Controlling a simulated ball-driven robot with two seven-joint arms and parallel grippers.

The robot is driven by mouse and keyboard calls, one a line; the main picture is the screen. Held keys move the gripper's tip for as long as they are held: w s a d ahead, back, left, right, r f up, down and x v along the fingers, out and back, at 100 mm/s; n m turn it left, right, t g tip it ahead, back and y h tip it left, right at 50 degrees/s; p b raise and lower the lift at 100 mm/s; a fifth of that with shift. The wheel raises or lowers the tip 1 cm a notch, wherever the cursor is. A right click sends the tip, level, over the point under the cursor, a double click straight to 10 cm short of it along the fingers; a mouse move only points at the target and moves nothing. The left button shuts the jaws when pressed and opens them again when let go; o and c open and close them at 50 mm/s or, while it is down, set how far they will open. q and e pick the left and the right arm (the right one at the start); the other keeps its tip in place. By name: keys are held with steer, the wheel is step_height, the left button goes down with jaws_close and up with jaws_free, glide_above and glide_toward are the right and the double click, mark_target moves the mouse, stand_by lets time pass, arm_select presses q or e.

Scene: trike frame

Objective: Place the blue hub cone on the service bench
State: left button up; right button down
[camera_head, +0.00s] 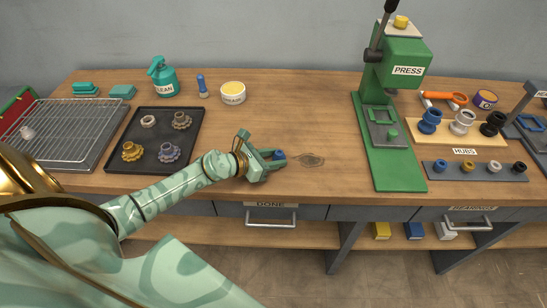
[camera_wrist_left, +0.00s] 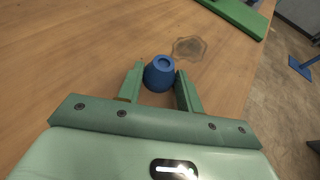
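A small blue hub cone (camera_head: 279,155) is at the front middle of the wooden service bench (camera_head: 320,120), left of a dark knot mark. In the left wrist view the cone (camera_wrist_left: 160,72) sits between the fingertips, its hollow end facing the camera. My left gripper (camera_head: 271,158) has its fingers against both sides of the cone, also seen in the left wrist view (camera_wrist_left: 160,82). Whether the cone rests on the bench or hangs just above it is hard to tell. My right gripper is not in view.
The green press (camera_head: 390,150) stands to the right. Beyond it are a board of larger hubs (camera_head: 461,138) and a dark strip of small cones (camera_head: 473,171). A black tray (camera_head: 155,118) of gears and a wire rack (camera_head: 50,135) are left. The bench's middle is clear.

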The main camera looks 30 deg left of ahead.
arm_select(q)
steer(key=o, duration=0.4)
steer(key=shift+c, duration=0.2)
steer(key=shift+r+p, duration=0.3)
steer(key=v, duration=1.2)
steer(key=shift+f, duration=0.2)
